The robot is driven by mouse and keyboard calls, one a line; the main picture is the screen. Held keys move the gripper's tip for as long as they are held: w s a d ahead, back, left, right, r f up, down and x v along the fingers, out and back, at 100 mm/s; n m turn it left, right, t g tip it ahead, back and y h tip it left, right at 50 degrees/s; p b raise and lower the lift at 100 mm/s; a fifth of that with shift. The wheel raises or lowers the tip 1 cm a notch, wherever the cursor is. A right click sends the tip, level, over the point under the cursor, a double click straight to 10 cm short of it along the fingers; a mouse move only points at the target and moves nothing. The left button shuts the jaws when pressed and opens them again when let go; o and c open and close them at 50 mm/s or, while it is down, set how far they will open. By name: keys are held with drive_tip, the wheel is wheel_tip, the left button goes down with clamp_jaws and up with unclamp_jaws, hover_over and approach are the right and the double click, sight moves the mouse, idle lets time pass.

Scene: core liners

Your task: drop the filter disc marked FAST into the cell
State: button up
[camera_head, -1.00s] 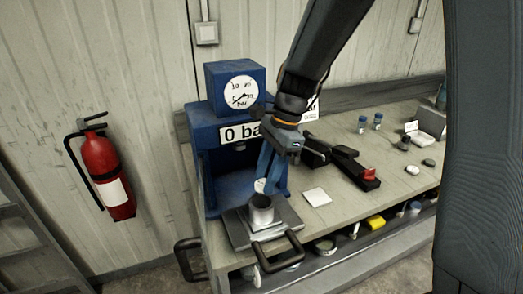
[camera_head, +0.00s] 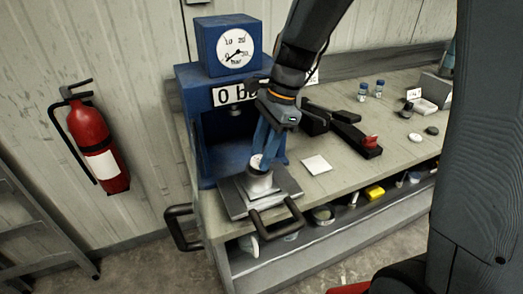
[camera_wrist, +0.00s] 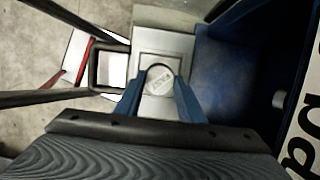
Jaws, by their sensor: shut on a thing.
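My gripper (camera_head: 263,160) points down and is shut on a pale round filter disc (camera_head: 256,161). In the wrist view the disc (camera_wrist: 158,80) sits between the blue fingertips (camera_wrist: 159,88), with faint lettering that looks like FAST. The disc is at the cell's mouth, tilted in the head view. I cannot tell whether it touches the rim. In the wrist view the disc hides most of the cell.
The blue press (camera_head: 190,110) with its gauge (camera_head: 236,47) rises just behind the cell. A dark handle (camera_head: 276,217) sticks out in front. A white square (camera_head: 316,165) and a black tool (camera_head: 345,133) lie to the right. A fire extinguisher (camera_head: 97,150) hangs at left.

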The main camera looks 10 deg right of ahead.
drive_tip(key=shift+f, duration=0.4)
drive_tip(key=o, duration=1.1)
drive_tip(key=shift+r, duration=0.15)
drive_tip(key=b+v, duration=0.2)
drive_tip(key=v, duration=0.5)
drive_tip(key=shift+r, duration=0.3)
drive_tip(key=shift+d+f, duration=0.15)
drive_tip(key=shift+d, duration=0.05)
